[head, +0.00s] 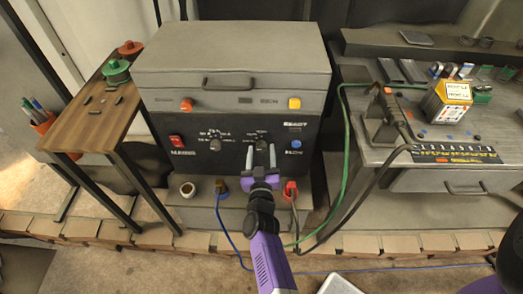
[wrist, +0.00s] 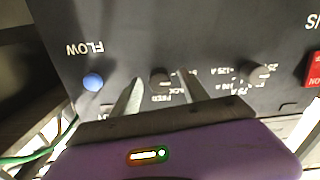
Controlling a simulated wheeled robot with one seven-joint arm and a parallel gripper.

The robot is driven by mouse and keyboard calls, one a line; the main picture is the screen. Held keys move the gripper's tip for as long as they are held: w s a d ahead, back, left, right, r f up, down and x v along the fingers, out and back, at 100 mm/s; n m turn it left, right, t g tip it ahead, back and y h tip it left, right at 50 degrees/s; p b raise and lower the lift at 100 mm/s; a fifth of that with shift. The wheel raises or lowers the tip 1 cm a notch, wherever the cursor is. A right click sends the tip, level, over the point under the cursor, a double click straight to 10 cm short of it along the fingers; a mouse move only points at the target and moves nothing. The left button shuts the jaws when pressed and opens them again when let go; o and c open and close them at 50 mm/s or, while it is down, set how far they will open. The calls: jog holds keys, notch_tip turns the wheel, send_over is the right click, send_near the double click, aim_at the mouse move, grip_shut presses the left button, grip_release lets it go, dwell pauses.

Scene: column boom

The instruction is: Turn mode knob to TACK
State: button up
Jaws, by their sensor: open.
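The mode knob (head: 261,144) is a small dark round knob on the right part of the black front panel (head: 235,158). In the wrist view, which is upside down, the mode knob (wrist: 160,76) shows between my two fingertips, with partly covered white lettering around it that seems to include FEED and part of TACK. Which way the knob points cannot be told. My gripper (head: 261,152) is open in front of the panel, one finger on each side of the knob. In the wrist view my gripper (wrist: 160,80) has pale fingers; contact with the knob cannot be told.
An amperage knob (head: 215,144) sits left of the mode knob, with a red switch (head: 176,141) further left. A blue FLOW button (head: 296,143) is at right. Cables rise near the red connector (head: 290,189). A workbench (head: 390,170) stands right, a wooden table (head: 95,110) left.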

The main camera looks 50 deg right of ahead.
jog(key=shift+w+d, duration=0.25)
jog(key=shift+d, duration=0.1)
grip_shut()
jog(key=shift+f, duration=0.1)
jog(key=m+b, duration=0.2)
jog(key=m, duration=0.2)
jog(key=shift+b, duration=0.35)
jog(key=shift+w+a+m+b, duration=0.1)
jog(key=shift+m+b, duration=0.55)
jog(key=shift+m, duration=1.65)
